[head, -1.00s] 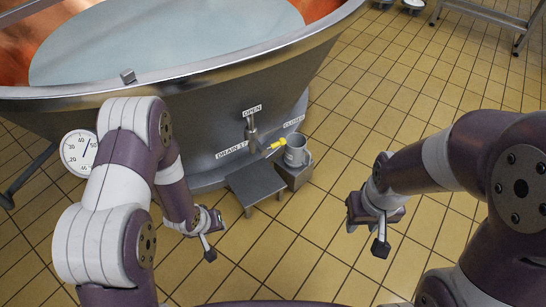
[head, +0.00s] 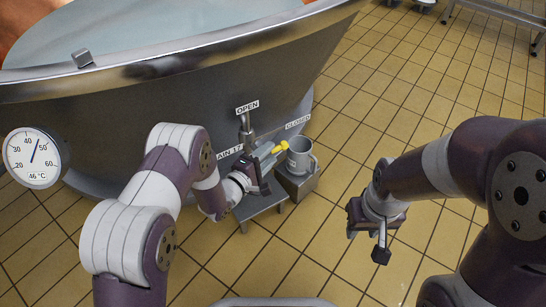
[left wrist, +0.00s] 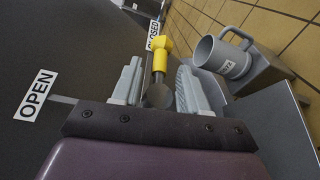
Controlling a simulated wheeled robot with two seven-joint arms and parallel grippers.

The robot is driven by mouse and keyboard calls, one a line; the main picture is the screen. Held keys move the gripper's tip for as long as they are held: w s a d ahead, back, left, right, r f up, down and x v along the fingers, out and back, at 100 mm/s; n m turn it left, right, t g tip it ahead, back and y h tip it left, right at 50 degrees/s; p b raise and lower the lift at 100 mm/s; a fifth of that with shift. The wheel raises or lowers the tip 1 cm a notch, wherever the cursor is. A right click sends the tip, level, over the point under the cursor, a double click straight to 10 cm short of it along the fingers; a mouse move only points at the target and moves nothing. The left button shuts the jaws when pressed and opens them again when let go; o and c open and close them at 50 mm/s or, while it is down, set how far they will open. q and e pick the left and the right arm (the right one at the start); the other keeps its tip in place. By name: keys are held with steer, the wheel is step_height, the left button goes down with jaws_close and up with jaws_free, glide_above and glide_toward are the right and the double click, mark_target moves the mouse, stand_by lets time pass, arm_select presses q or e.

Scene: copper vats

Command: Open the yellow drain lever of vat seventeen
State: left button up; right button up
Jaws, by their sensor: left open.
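The yellow drain lever (head: 281,147) on the front of the vat (head: 150,115) points toward the CLOSED label (head: 298,122), away from the OPEN label (head: 247,107). Part of the drain label (head: 231,152) reads "17". My left gripper (head: 265,168) is open just in front of the lever. In the left wrist view, the lever's yellow end (left wrist: 161,52) and grey shaft show between the two spread fingers of my left gripper (left wrist: 158,68), with no clear contact. My right gripper (head: 377,222) hangs over the floor to the right, well apart; its jaw state is unclear.
A grey mug (head: 299,158) stands on a small box just right of the lever, close to my left gripper. A low grey stand (head: 258,206) is below. A thermometer dial (head: 32,158) is at the left.

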arm_select(q)
steer(key=shift+b+x, duration=0.45)
steer(key=shift+x, duration=0.75)
steer(key=shift+w+d, duration=0.15)
steer(key=shift+w, duration=0.05)
jaws_close()
arm_select(e)
steer(key=shift+f, duration=0.85)
